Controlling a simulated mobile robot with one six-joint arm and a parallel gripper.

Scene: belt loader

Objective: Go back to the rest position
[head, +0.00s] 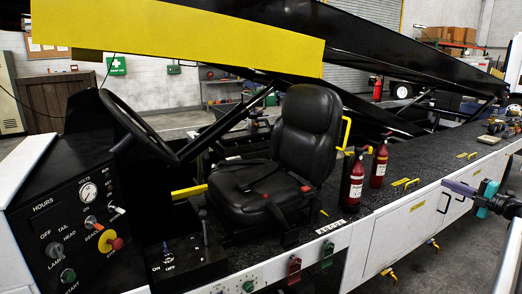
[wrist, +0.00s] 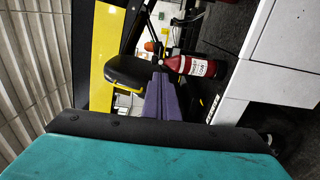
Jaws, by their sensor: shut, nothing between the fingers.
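My gripper (head: 447,183) shows at the right edge of the head view, with purple fingers and a teal body. It is beside the white side panel of the belt loader (head: 404,222), to the right of the seat and the extinguishers. I cannot tell its exact gap from the panel. In the wrist view the purple fingers (wrist: 158,98) are together, with nothing held between them. Most of my arm is outside the head view.
The black seat (head: 273,150) and steering wheel (head: 135,117) are at centre left. Two red fire extinguishers (head: 353,180) (head: 379,162) stand on the black deck. A control panel (head: 75,225) is at lower left. Grey floor (head: 445,262) is open at lower right.

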